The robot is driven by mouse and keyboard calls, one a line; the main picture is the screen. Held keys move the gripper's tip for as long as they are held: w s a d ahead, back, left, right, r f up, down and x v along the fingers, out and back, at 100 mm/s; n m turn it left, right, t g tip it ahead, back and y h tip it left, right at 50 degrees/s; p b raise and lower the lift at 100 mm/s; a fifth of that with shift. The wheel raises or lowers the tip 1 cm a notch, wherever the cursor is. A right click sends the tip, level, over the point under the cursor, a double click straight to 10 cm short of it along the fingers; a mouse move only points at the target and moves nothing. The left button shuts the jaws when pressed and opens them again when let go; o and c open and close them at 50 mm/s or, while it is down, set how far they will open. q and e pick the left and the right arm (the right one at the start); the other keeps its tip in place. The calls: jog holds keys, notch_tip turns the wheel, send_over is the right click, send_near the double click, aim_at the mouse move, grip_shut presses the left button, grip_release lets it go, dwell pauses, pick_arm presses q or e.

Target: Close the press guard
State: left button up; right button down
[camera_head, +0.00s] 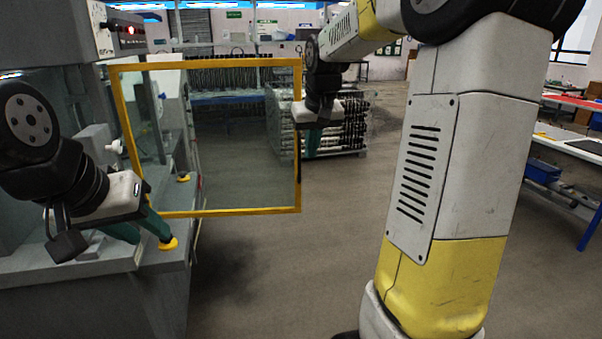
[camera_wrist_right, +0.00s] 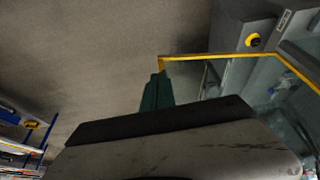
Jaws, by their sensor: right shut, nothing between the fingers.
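The press guard (camera_head: 240,211) is a clear panel in a yellow frame. It stands swung out from the grey press (camera_head: 150,290) at the left of the head view, over the aisle. My right gripper (camera_head: 312,152) is shut and empty, beside the guard's free right edge; whether it touches is unclear. In the right wrist view its green fingers (camera_wrist_right: 157,88) are together near a corner of the yellow frame (camera_wrist_right: 205,57). My left gripper (camera_head: 153,240) is open, with teal fingers apart above the press's front ledge, near a yellow knob (camera_head: 168,244).
Another yellow knob (camera_head: 183,178) sits further back on the press. A rack of tubes (camera_head: 345,130) stands behind the guard. A workbench (camera_head: 570,150) is at the right. The floor in front of the guard is clear. My right arm covers much of the right side.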

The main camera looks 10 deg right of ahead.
jog(key=x, duration=0.9)
send_over(300, 181)
jog(key=s, duration=0.2)
jog(key=shift+s+d+f, duration=0.1)
jog(key=shift+s+f, duration=0.05)
jog(key=shift+f, duration=0.3)
